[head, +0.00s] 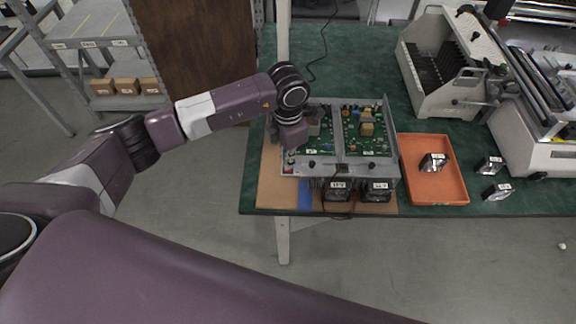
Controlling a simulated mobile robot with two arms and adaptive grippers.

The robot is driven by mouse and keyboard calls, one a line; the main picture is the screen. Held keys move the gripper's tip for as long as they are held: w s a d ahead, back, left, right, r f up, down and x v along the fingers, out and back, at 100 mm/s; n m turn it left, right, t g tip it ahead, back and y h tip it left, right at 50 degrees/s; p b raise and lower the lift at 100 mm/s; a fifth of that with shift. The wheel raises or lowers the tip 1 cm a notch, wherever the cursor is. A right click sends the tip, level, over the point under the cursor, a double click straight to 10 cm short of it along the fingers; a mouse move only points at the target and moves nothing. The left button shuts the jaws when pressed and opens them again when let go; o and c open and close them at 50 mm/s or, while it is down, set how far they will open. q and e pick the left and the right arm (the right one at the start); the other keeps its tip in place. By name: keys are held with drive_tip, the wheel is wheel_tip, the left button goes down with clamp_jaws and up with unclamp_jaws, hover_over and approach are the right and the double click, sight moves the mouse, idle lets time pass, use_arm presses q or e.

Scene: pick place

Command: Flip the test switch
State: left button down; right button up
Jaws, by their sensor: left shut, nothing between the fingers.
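An electronics unit (343,130) with two green circuit boards in a grey metal frame sits on the work table. The left front corner of its panel carries a small red and green control (290,162), which may be the test switch; it is too small to tell its position. My left gripper (291,148) points down at the left front corner of the unit, close above or at that control. It is shut and empty, its fingertips mostly hidden by the wrist. I cannot tell whether it touches the panel. My right gripper is not in view.
Two black fans (376,192) sit at the unit's front edge. An orange tray (432,188) with one fan is to the right, with two more loose fans (489,165) beyond it. Grey machines fill the right. A shelf (100,45) with small boxes stands left. Green table (375,70) behind the unit is clear.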

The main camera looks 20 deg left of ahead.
use_arm(q)
drive_tip(key=shift+f+b, duration=0.8)
drive_tip(key=shift+f, duration=0.15)
drive_tip(key=shift+s+r, duration=0.1)
drive_tip(key=shift+r, duration=0.05)
drive_tip(key=shift+r+p, duration=0.7)
drive_tip(key=shift+r, duration=0.25)
drive_tip(key=shift+r+p, duration=1.25)
drive_tip(key=shift+r, duration=1.25)
